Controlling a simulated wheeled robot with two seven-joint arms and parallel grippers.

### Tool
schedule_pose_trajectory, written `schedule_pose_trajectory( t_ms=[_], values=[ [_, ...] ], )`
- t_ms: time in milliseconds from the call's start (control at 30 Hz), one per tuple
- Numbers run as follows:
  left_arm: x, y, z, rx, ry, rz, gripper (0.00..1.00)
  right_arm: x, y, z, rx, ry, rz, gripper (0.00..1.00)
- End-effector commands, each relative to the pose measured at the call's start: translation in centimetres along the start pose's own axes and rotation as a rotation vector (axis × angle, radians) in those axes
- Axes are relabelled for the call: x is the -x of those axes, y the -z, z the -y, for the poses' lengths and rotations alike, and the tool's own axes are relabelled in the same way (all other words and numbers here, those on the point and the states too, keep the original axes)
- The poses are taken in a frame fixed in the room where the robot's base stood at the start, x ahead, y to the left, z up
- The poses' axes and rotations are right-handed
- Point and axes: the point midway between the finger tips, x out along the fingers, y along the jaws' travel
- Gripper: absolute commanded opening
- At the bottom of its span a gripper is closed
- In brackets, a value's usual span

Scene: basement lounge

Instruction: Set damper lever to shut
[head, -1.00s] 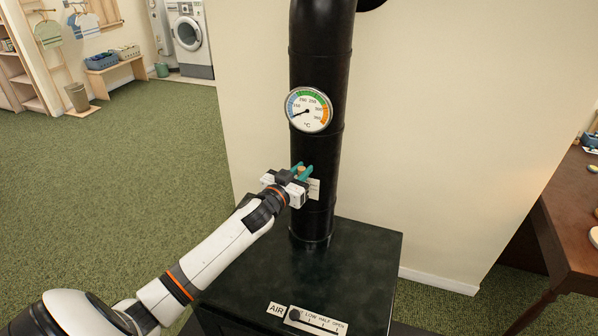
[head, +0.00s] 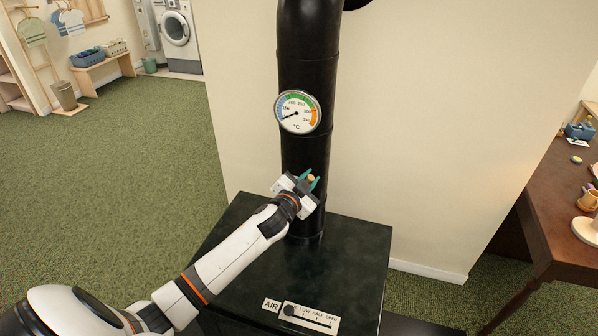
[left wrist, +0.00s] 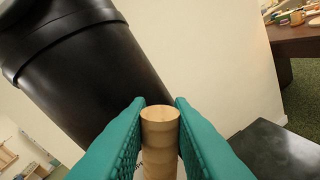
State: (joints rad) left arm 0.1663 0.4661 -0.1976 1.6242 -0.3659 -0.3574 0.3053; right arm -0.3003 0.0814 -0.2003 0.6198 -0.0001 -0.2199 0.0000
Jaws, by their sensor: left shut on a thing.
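The damper lever's round wooden knob (head: 311,179) shows at the front of the black stovepipe (head: 305,150). My left gripper (head: 309,180) is shut on it, with the teal fingers on either side. In the left wrist view the wooden knob (left wrist: 160,128) sits between the two teal fingers, with the pipe (left wrist: 90,75) behind it. The lever's arm and most of its label plate are hidden by my gripper, so I cannot read its setting. My right gripper is not in view.
A round temperature gauge (head: 298,112) is on the pipe above the gripper. The black stove top (head: 345,260) lies below, with an AIR slider plate (head: 310,318) at its front. A wooden table (head: 560,215) stands at the right. Green carpet is open at the left.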

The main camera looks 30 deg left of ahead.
Motion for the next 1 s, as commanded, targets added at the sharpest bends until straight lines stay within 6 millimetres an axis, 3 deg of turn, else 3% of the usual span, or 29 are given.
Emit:
schedule_pose_trajectory(
  t_ms=[600,1000],
  values=[
    [-1.0,1.7,4.8,-0.577,-0.002,-0.119,0.00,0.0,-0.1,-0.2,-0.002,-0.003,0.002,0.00],
    [-1.4,3.5,6.6,-0.878,-0.004,-0.179,0.00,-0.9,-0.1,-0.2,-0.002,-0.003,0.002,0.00]
  ],
)
